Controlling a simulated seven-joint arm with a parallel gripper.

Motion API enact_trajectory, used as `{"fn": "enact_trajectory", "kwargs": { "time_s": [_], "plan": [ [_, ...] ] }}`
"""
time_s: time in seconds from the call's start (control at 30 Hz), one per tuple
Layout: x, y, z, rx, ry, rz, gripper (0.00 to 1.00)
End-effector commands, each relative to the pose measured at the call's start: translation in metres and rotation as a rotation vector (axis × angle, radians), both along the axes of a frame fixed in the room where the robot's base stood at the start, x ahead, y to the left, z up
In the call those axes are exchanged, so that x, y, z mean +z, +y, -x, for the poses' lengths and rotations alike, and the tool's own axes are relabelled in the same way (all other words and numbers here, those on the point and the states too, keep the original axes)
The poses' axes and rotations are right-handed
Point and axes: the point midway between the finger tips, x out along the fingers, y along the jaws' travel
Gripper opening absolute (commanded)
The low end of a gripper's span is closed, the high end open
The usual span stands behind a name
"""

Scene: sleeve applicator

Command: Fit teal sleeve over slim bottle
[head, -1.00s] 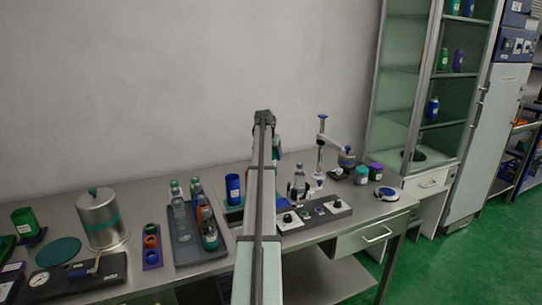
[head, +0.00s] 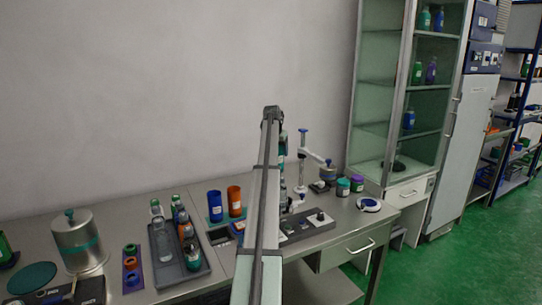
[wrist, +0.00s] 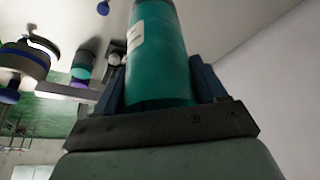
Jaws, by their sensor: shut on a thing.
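In the wrist view the teal sleeve (wrist: 158,55), with a pale label, sits between the two blue fingers of my gripper (wrist: 161,82), which is shut on it. In the head view my arm hides most of the gripper, so the sleeve's height above the table is hard to tell. A clear bottle (head: 283,191) shows only as a sliver beside my arm, near the dark control block (head: 310,226). I cannot tell how far the sleeve is from it, and the sleeve's far end is cut off in the wrist view.
A blue sleeve (head: 214,206) and an orange one (head: 234,201) stand left of my arm. A dark tray (head: 196,270) holds several bottles. A jointed stand (head: 302,165) rises behind the block, with teal and purple jars to its right. A metal canister (head: 77,240) stands at left.

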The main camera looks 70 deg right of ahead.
Motion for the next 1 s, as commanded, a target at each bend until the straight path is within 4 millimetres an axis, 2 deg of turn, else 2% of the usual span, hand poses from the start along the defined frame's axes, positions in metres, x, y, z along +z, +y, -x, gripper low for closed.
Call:
{"fn": "enact_trajectory", "kwargs": {
  "time_s": [0.5, 0.73, 1.0],
  "plan": [
    [0.021, 0.049, 0.038, -0.419, -0.001, 0.001, 0.43],
    [0.020, 0.054, 0.041, -0.469, -0.001, 0.002, 0.43],
    [0.006, 0.054, 0.041, -0.466, -0.001, 0.001, 0.43]
  ]
}}
